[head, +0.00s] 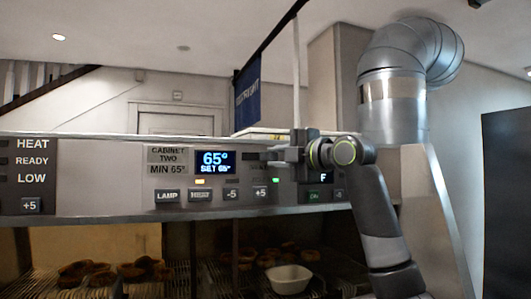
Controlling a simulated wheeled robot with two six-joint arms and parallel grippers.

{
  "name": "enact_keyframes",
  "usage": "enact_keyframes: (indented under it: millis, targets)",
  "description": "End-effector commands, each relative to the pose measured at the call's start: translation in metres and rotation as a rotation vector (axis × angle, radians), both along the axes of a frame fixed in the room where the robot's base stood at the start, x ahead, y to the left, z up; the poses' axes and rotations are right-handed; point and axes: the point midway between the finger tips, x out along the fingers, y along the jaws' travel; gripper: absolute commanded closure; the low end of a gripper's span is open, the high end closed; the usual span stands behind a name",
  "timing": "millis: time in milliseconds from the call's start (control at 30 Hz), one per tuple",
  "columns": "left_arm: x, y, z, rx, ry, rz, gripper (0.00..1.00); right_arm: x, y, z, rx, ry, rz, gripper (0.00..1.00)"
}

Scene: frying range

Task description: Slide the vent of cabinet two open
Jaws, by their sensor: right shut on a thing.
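The cabinet two control panel (105,178) runs across the middle of the head view. Its label (168,156) reads "CABINET TWO, MIN 65°", and its blue display (215,160) shows 65° and SET 65°. My right gripper (272,155) is at the panel, just right of the display. It is shut on a small part at the panel face, which looks to be the vent's slide. The fingers hide most of that part, so I cannot tell how far the vent is open. My left gripper is not in view.
Buttons (199,195) line the panel below the display. Under it, the cabinet holds a white bowl (288,279) and several brown pastries (143,268) on wire racks. A metal duct (392,95) rises behind my right arm. A blue banner (247,93) hangs above the panel.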

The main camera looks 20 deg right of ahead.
Motion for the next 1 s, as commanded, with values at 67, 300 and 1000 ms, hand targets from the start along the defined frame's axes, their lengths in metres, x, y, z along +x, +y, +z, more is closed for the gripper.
enact_keyframes:
  millis: [67,300,1000]
  targets:
    - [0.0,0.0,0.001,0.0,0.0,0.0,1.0,0.001,-0.005,0.0,0.0,0.001,-0.005,1.0]
    - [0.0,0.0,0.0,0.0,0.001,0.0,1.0,0.001,-0.005,0.0,0.0,0.0,-0.007,1.0]
    - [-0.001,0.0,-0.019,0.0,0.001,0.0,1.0,-0.027,-0.018,-0.005,-0.002,-0.005,-0.008,0.57]
